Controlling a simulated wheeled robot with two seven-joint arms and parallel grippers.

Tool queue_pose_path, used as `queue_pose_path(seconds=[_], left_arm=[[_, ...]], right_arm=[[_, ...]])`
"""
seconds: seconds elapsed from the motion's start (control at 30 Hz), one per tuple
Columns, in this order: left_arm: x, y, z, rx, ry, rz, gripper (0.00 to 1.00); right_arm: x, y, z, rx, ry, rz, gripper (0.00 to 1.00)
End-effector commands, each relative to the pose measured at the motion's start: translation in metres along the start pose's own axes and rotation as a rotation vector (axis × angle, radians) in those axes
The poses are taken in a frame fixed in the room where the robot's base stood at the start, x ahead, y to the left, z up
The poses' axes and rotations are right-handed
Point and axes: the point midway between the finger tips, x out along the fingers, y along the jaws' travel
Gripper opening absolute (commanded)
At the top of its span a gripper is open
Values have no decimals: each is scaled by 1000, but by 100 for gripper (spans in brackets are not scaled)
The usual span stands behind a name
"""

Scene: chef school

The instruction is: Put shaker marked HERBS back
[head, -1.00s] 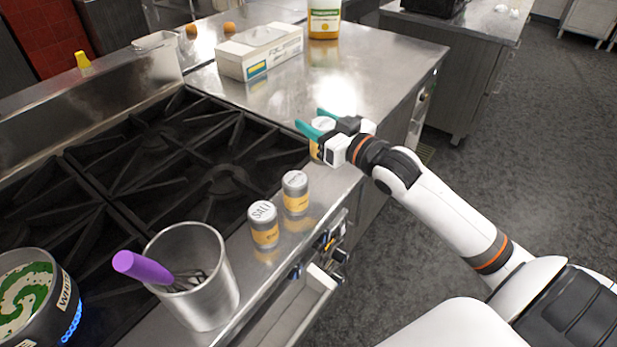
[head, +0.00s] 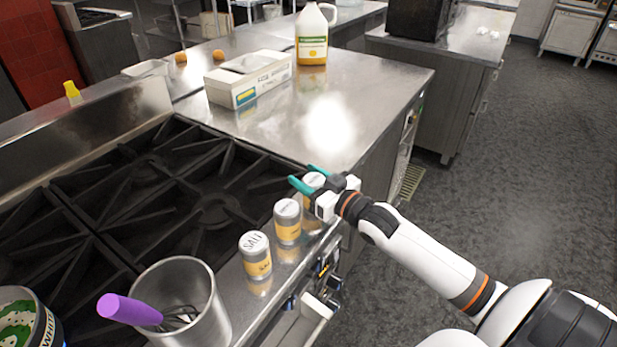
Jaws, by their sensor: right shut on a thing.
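My right gripper (head: 304,184), with teal fingers, is shut on a shaker (head: 313,181) with a silver lid and a yellow label. The gripper and wrist hide part of this shaker, and its marking cannot be read. It is upright at the steel front ledge of the stove, at the far end of a row of shakers. Nearer stands a second shaker (head: 287,221), its lid text too small to read. Nearest is the shaker marked SALT (head: 256,256). My left gripper is not in view.
A steel pot (head: 185,290) with a purple-handled whisk (head: 130,309) stands at the near end of the ledge. The black stove grates (head: 150,200) lie left of the shakers. A white box (head: 248,80) and a jug (head: 312,38) stand on the counter behind, with bare steel in front.

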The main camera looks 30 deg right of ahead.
Motion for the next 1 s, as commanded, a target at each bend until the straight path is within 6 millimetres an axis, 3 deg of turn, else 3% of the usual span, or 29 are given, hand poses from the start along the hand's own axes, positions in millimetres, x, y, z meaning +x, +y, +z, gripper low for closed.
queue_pose_path(seconds=[0.17,0.2,0.33,0.67,0.87,1.0], left_arm=[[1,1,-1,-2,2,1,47],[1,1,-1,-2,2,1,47],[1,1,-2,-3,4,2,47],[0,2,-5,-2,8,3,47],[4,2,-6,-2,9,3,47],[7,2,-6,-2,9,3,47]], right_arm=[[0,0,-1,0,-2,0,20],[0,0,-2,1,0,0,51],[0,0,-1,1,0,0,70],[-1,0,1,1,0,0,70],[-25,0,-2,2,3,1,70],[-52,0,-3,3,4,0,70]])
